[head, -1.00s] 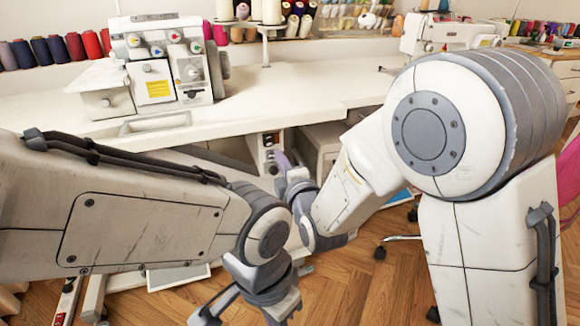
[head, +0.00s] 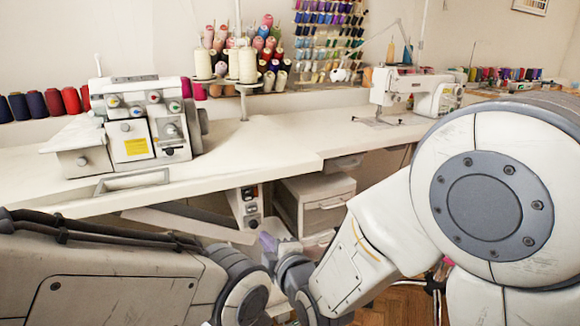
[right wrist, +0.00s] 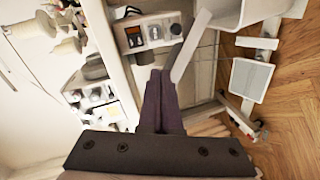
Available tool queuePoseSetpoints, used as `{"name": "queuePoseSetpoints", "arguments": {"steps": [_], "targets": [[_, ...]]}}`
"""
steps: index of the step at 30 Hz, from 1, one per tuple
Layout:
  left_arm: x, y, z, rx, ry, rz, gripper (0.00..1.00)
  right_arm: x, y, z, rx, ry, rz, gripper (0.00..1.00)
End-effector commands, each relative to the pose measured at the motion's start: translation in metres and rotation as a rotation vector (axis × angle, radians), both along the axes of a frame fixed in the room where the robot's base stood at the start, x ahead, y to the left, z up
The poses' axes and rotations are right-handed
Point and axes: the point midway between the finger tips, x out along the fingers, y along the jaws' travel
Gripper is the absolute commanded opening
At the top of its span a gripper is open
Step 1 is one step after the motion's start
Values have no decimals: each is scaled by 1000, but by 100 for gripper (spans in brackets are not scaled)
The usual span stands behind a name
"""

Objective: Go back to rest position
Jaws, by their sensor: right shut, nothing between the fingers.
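My right gripper (head: 268,243) shows small in the lower middle of the head view, in front of the table's front edge. In the right wrist view its two dark fingers (right wrist: 159,98) lie together, shut with nothing between them. My left arm comes in along the lower left of the head view. Its gripper is below the picture edge and hidden. My large right arm fills the lower right.
A long white table (head: 250,140) runs across the view. It carries a white serger (head: 135,125), thread cones and a sewing machine (head: 415,92). A drawer unit (head: 315,205) stands under it. A control box (head: 247,205) is near my right gripper.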

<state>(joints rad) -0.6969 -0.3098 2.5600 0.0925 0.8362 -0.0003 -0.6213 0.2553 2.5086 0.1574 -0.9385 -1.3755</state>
Motion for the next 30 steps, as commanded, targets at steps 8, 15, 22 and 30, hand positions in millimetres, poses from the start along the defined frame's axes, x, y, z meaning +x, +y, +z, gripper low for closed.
{"name": "queuePoseSetpoints", "arguments": {"steps": [8, 15, 22, 30], "targets": [[0, 0, 0, 0, 0, 0, 0, -78, -15, -40, 189, 658, -160, 0], [0, 0, 0, 0, 0, 0, 0, -168, -55, -56, 238, 1117, -476, 0], [0, 0, 0, 0, 0, 0, 0, -235, -96, -53, 217, 1349, -784, 0], [0, 0, 47, -1, -1, 0, 0, -262, -115, -3, 197, 1419, -931, 0]]}}
